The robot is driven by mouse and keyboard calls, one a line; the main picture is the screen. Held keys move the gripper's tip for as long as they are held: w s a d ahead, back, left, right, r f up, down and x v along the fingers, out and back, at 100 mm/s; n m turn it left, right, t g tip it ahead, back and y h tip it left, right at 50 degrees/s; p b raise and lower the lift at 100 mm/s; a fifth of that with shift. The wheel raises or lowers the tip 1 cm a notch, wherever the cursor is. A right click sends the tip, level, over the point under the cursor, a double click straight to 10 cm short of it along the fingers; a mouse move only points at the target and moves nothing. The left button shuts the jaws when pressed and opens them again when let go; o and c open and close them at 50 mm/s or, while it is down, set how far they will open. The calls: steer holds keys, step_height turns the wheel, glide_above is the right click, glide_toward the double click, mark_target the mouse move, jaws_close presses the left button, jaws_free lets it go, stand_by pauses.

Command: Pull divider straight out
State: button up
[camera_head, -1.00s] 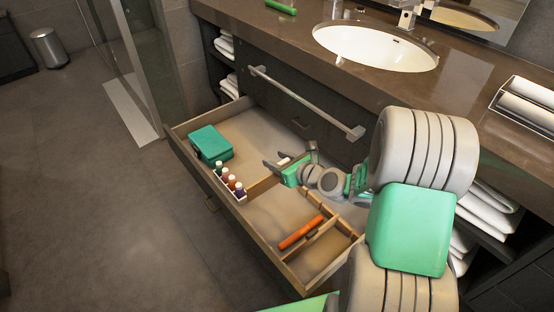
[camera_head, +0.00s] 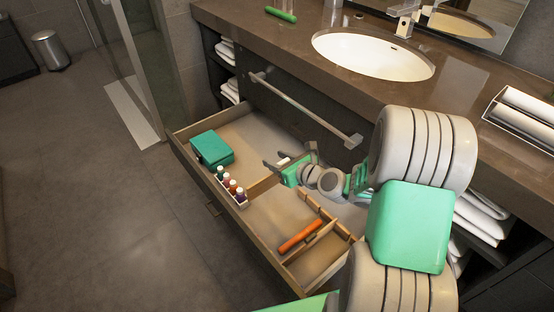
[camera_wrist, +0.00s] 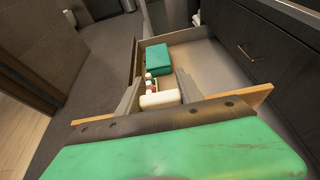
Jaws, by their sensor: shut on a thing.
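The open drawer (camera_head: 243,225) has a wooden divider (camera_head: 264,187) across it, right of the small bottles. In the wrist view this divider (camera_wrist: 245,97) runs crosswise just ahead of my palm, its middle hidden by my gripper. My gripper (camera_head: 283,163) is low over the drawer at the divider.
A green box (camera_head: 211,148) and several small bottles (camera_head: 231,186) stand in the left compartment. An orange tube (camera_head: 300,237) lies in the right one, near another divider (camera_head: 325,208). A towel rail (camera_head: 305,110) and the counter (camera_head: 290,55) are behind and above.

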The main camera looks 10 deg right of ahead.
steer(key=shift+r+p, duration=1.25)
step_height(320, 180, up, 12)
steer(key=p, duration=1.2)
steer(key=shift+f, duration=0.25)
